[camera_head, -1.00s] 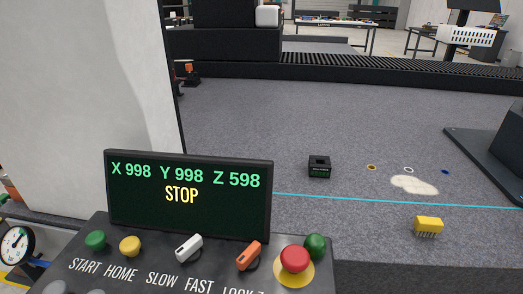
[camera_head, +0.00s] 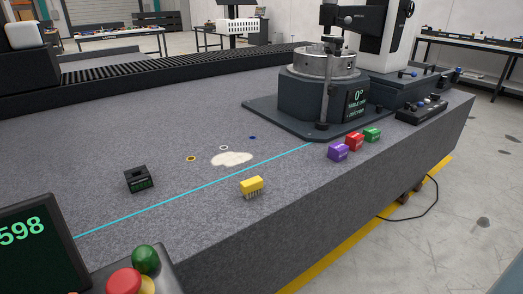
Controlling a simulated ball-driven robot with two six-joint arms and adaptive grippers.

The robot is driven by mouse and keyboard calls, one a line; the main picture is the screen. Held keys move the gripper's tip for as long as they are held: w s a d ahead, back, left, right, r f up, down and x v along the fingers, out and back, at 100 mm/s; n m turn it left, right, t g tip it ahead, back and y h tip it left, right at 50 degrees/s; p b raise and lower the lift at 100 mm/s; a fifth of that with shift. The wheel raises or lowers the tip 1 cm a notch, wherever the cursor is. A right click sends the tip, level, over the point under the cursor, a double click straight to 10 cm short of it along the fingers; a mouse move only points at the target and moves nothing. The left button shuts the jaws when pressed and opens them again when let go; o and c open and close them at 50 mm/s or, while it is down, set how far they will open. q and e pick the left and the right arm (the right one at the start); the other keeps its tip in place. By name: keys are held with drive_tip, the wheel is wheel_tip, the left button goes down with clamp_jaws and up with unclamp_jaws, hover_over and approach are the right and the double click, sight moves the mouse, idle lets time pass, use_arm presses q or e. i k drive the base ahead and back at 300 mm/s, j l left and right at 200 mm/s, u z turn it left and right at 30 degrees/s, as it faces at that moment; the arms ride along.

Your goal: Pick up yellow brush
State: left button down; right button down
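The yellow brush (camera_head: 252,187) lies on the grey granite bed (camera_head: 190,225), near its front edge and on the near side of a cyan line. It has a yellow block body with bristles pointing down. Nothing is touching it. Neither of my grippers shows in the head view.
A black block (camera_head: 138,179) sits left of the brush. A pale powder patch (camera_head: 232,160) lies behind it. A control panel (camera_head: 125,280) fills the lower left.

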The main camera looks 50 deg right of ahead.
sight(252, 187)
drive_tip(key=z, duration=1.35)
